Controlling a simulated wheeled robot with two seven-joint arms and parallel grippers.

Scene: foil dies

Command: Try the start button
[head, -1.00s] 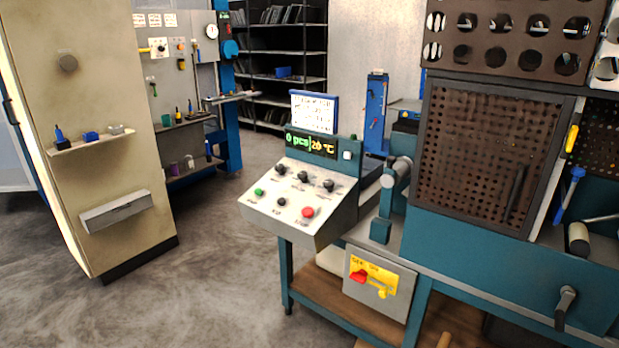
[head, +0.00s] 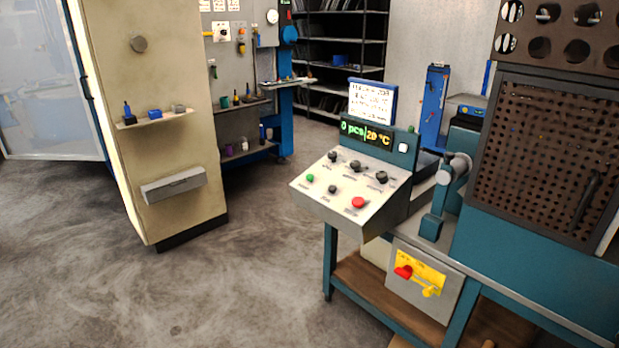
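A sloped control panel (head: 345,203) stands on the teal machine in the middle of the head view. At its left is a green button (head: 310,178), which looks like the start button; its label is too small to read. A red button (head: 358,202) and several black knobs sit on the same panel. The display (head: 366,134) above it reads "0 pcs" and "20 °C". Neither of my grippers is in view.
A grey box with a yellow plate and red switch (head: 403,271) hangs below the panel. A perforated guard (head: 540,150) is at the right. A beige cabinet (head: 150,90) stands at the left. The floor (head: 230,290) in front is clear.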

